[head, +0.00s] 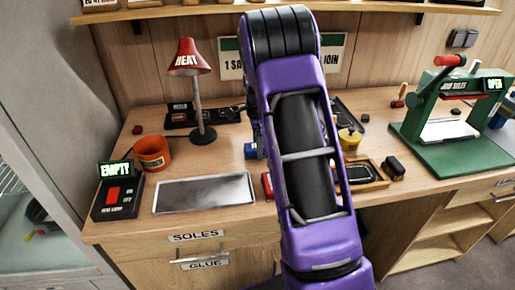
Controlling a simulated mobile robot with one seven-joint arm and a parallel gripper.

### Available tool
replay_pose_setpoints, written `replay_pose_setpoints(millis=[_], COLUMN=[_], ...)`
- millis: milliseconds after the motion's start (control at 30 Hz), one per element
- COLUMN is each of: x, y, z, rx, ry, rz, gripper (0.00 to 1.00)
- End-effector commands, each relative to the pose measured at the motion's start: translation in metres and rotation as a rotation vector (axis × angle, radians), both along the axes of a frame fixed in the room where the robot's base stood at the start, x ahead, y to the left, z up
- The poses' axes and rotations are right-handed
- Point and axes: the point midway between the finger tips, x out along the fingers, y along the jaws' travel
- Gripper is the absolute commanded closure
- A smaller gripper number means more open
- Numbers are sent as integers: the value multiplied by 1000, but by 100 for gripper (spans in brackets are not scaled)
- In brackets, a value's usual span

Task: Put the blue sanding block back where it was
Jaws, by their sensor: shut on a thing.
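My purple arm fills the middle of the head view and reaches over the workbench (235,222). My gripper is hidden behind the arm, so its fingers and whatever is between them do not show. A small blue thing (251,151) shows just left of the arm, above the bench top. It is partly covered, and I cannot tell whether it is the blue sanding block. No other clear view of the block shows.
A red lamp (188,58), orange pot (152,153), lamp switch box (117,192) and grey plate (205,191) stand left. Right are a wood-rimmed tray (381,184), dark block (393,168), yellow pot (349,140) and green press (455,157). A shelf (170,12) runs above.

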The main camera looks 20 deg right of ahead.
Motion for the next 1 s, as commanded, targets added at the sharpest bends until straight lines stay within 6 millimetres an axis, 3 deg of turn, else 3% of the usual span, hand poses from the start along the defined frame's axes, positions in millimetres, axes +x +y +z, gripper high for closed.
replay_pose_setpoints(millis=[400, 433, 567, 867, 1000], x=[0, 0, 0, 0, 1], y=[0, 0, 0, 0, 0], z=[-9, -8, -7, -6, 6], rx=[0, 0, 0, 0, -1], ry=[0, 0, 0, -1, -4], rz=[0, 0, 0, 0, 0], gripper=[91, 33, 10, 9, 9])
